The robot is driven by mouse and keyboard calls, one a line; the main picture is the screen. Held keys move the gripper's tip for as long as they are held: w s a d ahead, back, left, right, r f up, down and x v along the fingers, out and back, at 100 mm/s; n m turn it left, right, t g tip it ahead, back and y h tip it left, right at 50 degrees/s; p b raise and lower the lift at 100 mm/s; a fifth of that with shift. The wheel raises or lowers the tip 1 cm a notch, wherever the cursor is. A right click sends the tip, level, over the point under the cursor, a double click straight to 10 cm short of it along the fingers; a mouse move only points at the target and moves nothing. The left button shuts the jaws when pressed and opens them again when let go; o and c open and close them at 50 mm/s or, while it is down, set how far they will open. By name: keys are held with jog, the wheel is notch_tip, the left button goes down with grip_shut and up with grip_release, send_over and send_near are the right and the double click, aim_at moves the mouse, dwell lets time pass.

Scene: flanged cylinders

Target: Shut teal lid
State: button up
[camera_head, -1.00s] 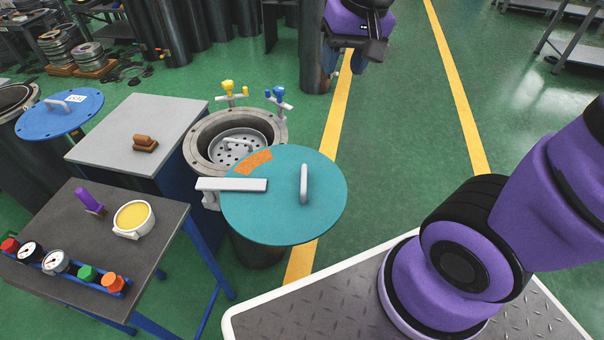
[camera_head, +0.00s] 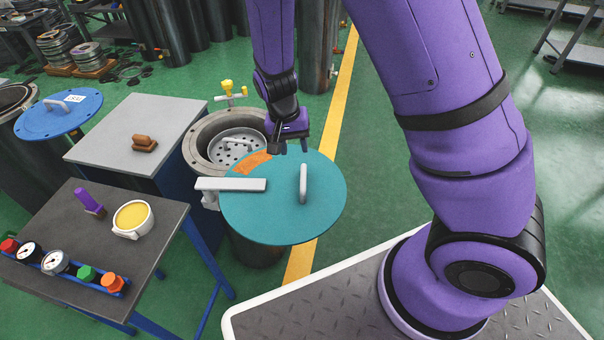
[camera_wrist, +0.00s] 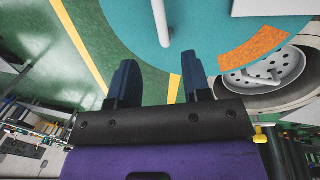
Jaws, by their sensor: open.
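The teal lid (camera_head: 270,215) is a round disc with an orange patch, swung out to the front right of the flanged cylinder (camera_head: 197,137). A white arm (camera_head: 230,185) joins it at the left, and a white bar handle (camera_head: 303,183) stands on top. The cylinder's mouth is mostly uncovered, and a perforated basket (camera_head: 229,150) shows inside. My gripper (camera_head: 290,148) is open and empty near the lid's far edge, apart from the handle. In the wrist view, the handle (camera_wrist: 160,22) is ahead of my open fingers (camera_wrist: 160,85), over the teal lid (camera_wrist: 195,30).
A yellow valve (camera_head: 228,90) stands behind the cylinder. Left are a grey-topped cabinet (camera_head: 175,120) with a brown block, and a dark table (camera_head: 165,215) with a yellow-filled cup and gauges. A blue lid (camera_head: 60,112) is farther left. Open floor lies to the right.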

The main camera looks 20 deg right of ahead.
aim_at(303, 176)
jog(key=f, duration=0.3)
jog(key=d+f, duration=0.1)
jog(key=f, duration=0.3)
jog(key=d+f, duration=0.1)
jog(key=f, duration=0.3)
jog(key=shift+s, duration=0.4)
grip_shut()
